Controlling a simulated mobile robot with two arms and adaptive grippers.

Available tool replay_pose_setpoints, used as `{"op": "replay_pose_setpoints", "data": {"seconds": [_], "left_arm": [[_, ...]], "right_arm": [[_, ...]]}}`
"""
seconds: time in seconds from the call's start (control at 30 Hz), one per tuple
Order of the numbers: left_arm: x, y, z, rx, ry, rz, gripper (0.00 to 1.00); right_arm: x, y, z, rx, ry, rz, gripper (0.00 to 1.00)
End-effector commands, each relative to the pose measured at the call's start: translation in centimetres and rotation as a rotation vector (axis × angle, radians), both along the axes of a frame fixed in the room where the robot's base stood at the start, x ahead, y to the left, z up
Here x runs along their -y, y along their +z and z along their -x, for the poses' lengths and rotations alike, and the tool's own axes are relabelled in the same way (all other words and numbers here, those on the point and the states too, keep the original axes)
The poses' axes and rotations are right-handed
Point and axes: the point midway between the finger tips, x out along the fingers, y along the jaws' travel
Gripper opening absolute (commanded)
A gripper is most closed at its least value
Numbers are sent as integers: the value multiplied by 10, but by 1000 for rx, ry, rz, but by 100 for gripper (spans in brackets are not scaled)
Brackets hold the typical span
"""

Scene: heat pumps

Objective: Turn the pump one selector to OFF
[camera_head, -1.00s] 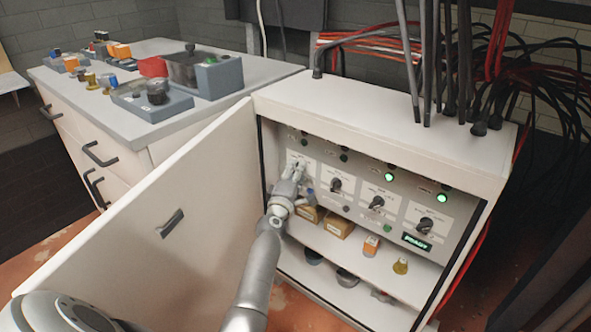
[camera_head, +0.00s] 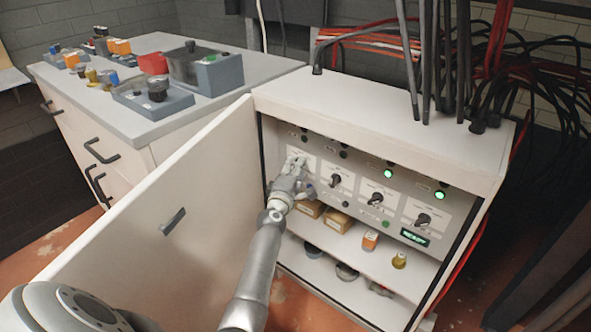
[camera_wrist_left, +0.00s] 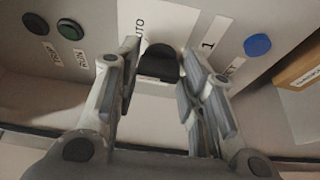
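The pump one selector (camera_wrist_left: 160,62) is a black knob on a white plate, marked 1 and AUTO, in the left wrist view. My left gripper (camera_wrist_left: 160,72) has one finger on each side of the knob, with narrow gaps visible, so it looks open around it. In the head view my left gripper (camera_head: 297,168) is at the leftmost plate of the cabinet panel and hides the knob there. An OFF mark cannot be read. My right gripper is not in view.
The open cabinet door (camera_head: 140,220) stands left of my left arm. Three more selectors, including one (camera_head: 337,181) just right of my gripper, line the panel. A blue button (camera_wrist_left: 257,45) and boxes (camera_head: 337,222) are close by. Two lamps (camera_head: 388,174) glow green.

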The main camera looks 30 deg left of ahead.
Motion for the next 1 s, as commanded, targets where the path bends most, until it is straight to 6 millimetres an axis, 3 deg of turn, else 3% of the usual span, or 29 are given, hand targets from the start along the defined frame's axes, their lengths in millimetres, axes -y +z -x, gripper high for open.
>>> {"op": "replay_pose_setpoints", "data": {"seconds": [0.13, 0.53, 1.0], "left_arm": [[0, -1, 0, -1, 0, 0, 57], [2, 0, 5, 3, 0, 1, 57], [21, -1, 63, -2, 0, 2, 57]], "right_arm": [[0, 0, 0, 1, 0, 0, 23], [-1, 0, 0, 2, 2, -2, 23], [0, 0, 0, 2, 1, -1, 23]]}}
